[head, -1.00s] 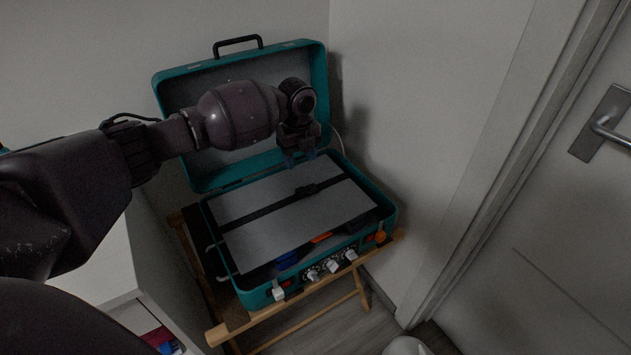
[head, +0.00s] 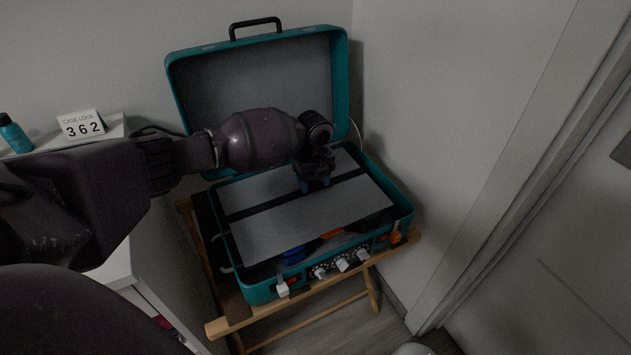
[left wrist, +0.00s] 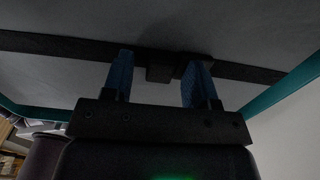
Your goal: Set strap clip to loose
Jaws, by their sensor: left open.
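The black strap (head: 252,209) runs across the grey panel (head: 285,225) in the open teal case (head: 345,262). The strap clip (left wrist: 159,72) is a small black block on the strap, seen in the left wrist view between and just beyond my blue fingertips. My left gripper (head: 317,188) is open, fingers pointing down at the strap; its fingers also show in the left wrist view (left wrist: 160,82). In the head view the gripper hides the clip. I cannot tell whether the fingers touch it, nor its setting. My right gripper is not in view.
The case lid (head: 262,85) stands open behind my arm. White latches and dials (head: 342,265) line the case front. The case rests on a wooden stand (head: 235,325). Walls stand close behind and right. A white cabinet at left holds a "CASE LOCK 362" card (head: 82,125) and teal bottle (head: 14,135).

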